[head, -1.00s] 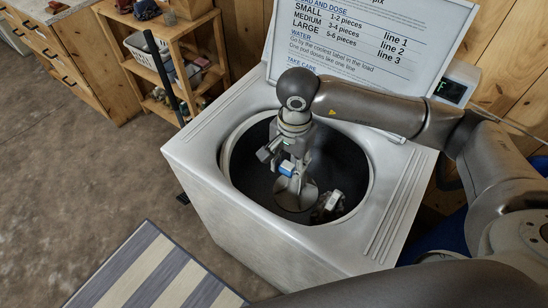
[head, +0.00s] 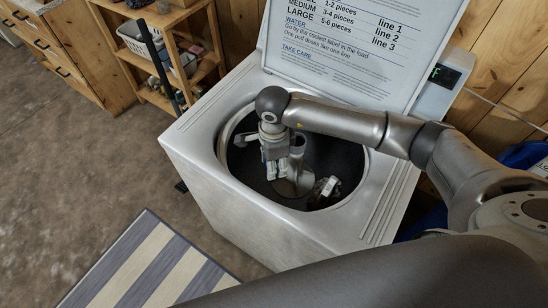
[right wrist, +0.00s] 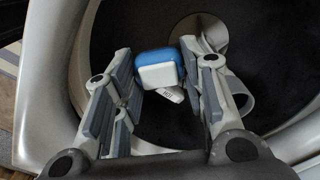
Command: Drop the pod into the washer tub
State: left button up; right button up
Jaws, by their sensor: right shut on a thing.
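The washer (head: 215,195) stands with its lid up and its round tub (head: 345,160) open. My right gripper (head: 277,176) reaches down into the tub opening, left of the central agitator (head: 297,165). In the right wrist view, the right gripper (right wrist: 158,72) is shut on the pod (right wrist: 158,69), a small blue and white block between its fingertips. The pod is over the dark tub interior in that view. The fingers hide it in the head view. My left gripper is not in view.
A pale crumpled item (head: 326,189) lies in the tub at the right. The raised lid (head: 350,50) carries a printed dosing chart. A wooden shelf (head: 165,50) stands at the back left. A striped rug (head: 150,265) lies on the floor in front.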

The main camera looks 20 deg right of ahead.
notch_tip(320, 180, down, 2)
jog(key=shift+f+b, duration=0.15)
jog(key=shift+b, duration=0.15)
jog(key=o, duration=0.9)
jog(key=shift+o, duration=0.2)
notch_tip(320, 180, up, 12)
dwell(0.4)
